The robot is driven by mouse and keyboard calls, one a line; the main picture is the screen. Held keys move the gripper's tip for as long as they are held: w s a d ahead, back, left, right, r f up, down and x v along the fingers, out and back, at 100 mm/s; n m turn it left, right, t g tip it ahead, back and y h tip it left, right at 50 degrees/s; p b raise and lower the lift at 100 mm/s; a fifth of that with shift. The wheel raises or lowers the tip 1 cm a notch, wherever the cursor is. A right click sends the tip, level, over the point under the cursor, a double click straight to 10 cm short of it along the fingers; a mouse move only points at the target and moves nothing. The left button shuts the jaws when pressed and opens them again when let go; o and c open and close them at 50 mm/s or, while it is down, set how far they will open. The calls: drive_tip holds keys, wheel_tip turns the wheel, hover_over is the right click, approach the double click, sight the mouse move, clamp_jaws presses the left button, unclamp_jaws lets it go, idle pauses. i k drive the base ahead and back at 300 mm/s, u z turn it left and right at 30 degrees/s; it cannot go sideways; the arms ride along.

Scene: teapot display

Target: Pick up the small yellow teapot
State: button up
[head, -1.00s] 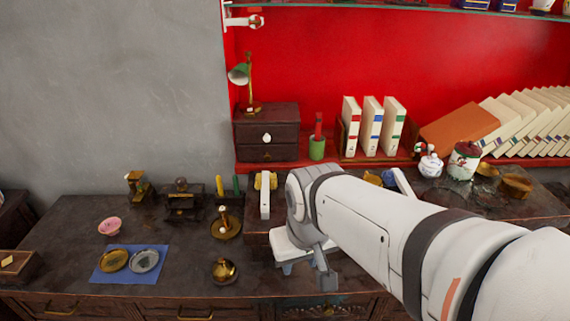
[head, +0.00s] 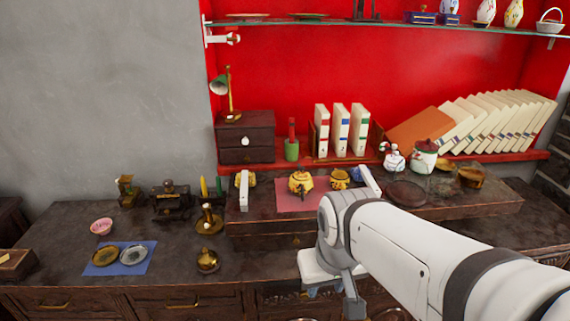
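A yellow teapot with dark markings and a lid (head: 300,183) stands upright on a red mat (head: 290,204) on the raised wooden platform. A smaller yellow pot (head: 340,179) stands just right of it, and another yellow piece (head: 251,179) is partly hidden behind my left finger. My gripper (head: 305,181) is open, with its two white fingers wide apart. The yellow teapot shows in the gap between them, with no visible contact. I cannot tell how far the fingers are from it in depth. My arm hides the right part of the mat.
A white pot (head: 394,159) and a white jar with a red lid (head: 424,156) stand at the platform's back right. Upright books (head: 340,131) and a dark drawer box (head: 246,137) are behind. A brass pot (head: 207,260) stands on the counter at left.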

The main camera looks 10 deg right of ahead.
sight(300, 188)
drive_tip(key=z, duration=0.15)
drive_tip(key=i, duration=1)
drive_tip(key=z, duration=0.05)
